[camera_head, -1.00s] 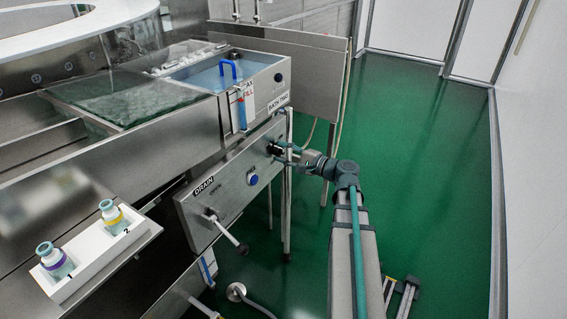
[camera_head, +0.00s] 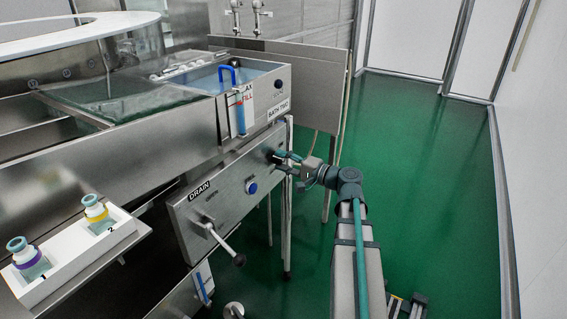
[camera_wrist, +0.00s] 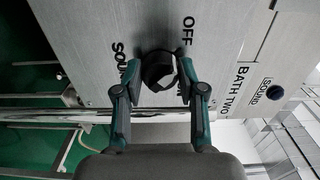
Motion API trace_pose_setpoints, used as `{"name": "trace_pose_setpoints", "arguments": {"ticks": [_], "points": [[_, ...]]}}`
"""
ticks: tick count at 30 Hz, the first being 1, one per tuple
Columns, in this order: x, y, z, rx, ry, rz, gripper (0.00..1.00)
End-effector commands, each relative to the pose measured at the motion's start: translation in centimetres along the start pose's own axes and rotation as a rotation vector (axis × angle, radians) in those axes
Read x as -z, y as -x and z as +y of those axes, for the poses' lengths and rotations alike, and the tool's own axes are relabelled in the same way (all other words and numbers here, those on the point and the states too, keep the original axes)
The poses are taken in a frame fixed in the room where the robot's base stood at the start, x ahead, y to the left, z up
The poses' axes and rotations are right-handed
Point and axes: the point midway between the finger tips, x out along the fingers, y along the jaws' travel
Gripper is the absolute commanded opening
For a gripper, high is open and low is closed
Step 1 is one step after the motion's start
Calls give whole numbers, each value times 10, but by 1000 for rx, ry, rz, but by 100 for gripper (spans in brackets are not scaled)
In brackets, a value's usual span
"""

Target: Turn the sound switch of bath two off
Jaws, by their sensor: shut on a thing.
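The sound switch is a black rotary knob (camera_wrist: 158,70) on the steel front panel, in the middle of the wrist view. In the head view my gripper (camera_head: 284,159) reaches the panel from the right. There the knob (camera_head: 277,155) is small and partly covered by the fingers. I cannot tell which way the knob points.
Bath two (camera_head: 257,88) stands above the panel with a blue-handled part on it. A blue button (camera_head: 252,188) and a drain lever (camera_head: 222,242) lie left of my gripper. A white tray (camera_head: 84,262) holds two bottles. Green floor (camera_head: 430,190) is free at right.

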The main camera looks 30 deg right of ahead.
Motion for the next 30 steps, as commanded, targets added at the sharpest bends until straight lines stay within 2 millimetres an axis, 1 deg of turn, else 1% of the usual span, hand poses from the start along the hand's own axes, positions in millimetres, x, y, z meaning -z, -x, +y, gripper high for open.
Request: {"name": "trace_pose_setpoints", "arguments": {"ticks": [5, 6, 8, 9, 18, 22, 26, 30], "points": [[0, 0, 0, 0, 1, 0, 5], [0, 0, 0, 0, 1, 0, 46], [0, 0, 0, 0, 0, 0, 56], [0, 0, 0, 0, 0, 0, 63], [0, 0, 0, 0, -1, 0, 64], [0, 6, 0, 0, -1, 1, 64], [0, 22, 0, 1, -1, 3, 64], [0, 47, 0, 1, -1, 4, 64]]}}
